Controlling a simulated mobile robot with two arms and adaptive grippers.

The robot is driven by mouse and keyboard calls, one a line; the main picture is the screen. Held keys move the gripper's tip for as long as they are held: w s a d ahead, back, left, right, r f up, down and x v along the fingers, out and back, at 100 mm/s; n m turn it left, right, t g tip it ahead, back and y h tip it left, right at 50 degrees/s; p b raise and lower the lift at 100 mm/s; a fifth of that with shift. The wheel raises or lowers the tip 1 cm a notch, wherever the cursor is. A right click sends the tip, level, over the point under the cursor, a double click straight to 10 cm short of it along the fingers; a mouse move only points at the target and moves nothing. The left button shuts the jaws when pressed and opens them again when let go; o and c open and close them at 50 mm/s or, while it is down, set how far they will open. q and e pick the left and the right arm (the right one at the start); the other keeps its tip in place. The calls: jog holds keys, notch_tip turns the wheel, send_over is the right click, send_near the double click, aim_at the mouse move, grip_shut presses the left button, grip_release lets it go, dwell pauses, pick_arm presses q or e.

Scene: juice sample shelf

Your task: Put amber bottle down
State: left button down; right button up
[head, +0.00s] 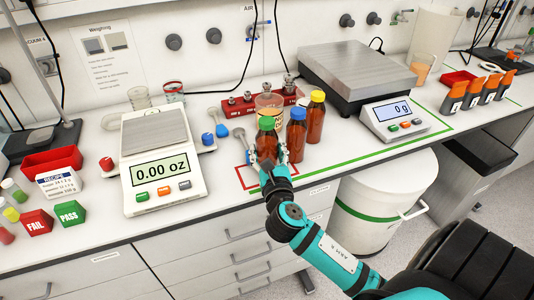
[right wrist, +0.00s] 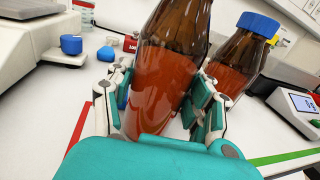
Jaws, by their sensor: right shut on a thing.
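The amber bottle with a green cap (head: 267,124) stands near the bench's front edge. My right gripper (head: 268,160) is shut around its lower body. In the right wrist view the bottle (right wrist: 165,75) sits between the two finger pads; its cap is out of frame. I cannot tell whether its base touches the bench. A blue-capped amber bottle (head: 297,132) stands just right of it, and a yellow-capped one (head: 316,118) stands behind that. A red outline (head: 254,184) on the bench lies at the gripper, partly hidden by it. My left gripper is not in view.
A scale reading 0.00 oz (head: 158,172) stands to the left. A beaker (head: 268,103) and a red weight rack (head: 240,105) are close behind the bottles. A larger scale (head: 356,75) with its display (head: 397,117) stands right. A white bin (head: 380,200) is below the bench.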

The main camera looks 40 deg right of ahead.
jog(key=shift+f, duration=0.3)
jog(key=o, duration=1.4)
jog(key=shift+f, duration=0.15)
jog(key=shift+r, duration=0.25)
jog(key=shift+b+v, duration=0.85)
jog(key=shift+v, duration=5.25)
jog(key=shift+w, duration=0.1)
